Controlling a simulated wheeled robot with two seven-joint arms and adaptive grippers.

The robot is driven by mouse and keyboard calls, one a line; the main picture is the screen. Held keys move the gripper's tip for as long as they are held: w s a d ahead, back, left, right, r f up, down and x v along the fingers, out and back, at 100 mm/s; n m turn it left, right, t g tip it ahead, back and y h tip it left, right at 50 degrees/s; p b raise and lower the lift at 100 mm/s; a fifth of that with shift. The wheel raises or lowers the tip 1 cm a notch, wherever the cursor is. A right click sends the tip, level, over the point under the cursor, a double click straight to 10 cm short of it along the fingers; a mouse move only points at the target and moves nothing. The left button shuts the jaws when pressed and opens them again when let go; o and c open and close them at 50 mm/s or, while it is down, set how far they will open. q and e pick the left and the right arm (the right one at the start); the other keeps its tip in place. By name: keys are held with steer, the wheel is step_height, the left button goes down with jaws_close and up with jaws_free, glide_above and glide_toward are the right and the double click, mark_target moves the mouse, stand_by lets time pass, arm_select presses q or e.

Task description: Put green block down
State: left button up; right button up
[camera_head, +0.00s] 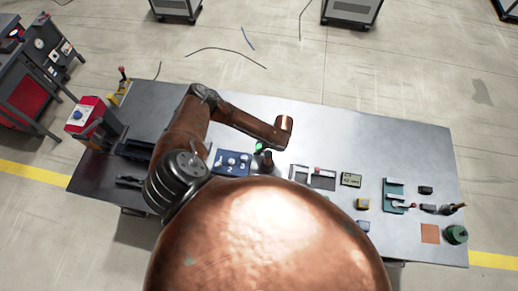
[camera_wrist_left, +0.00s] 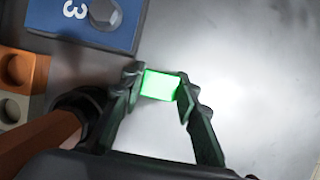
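The bright green block (camera_head: 259,147) shows as a small spot at my left gripper (camera_head: 264,157) in the head view, over the metal table. In the left wrist view the green block (camera_wrist_left: 160,85) sits between the two dark fingertips of my left gripper (camera_wrist_left: 159,86). The fingertips press against its two sides, so the gripper is shut on it. How high the block is above the table I cannot tell. My right gripper is not in view.
A blue numbered board (camera_head: 232,163) lies just left of the gripper; its corner (camera_wrist_left: 90,20) shows in the wrist view. Right of the gripper is a grey fixture (camera_head: 322,181), then a yellow block (camera_head: 362,204). The back right table (camera_head: 380,140) is bare.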

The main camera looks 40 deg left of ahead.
arm_select(q)
jaws_close()
steer(key=shift+r, duration=0.1)
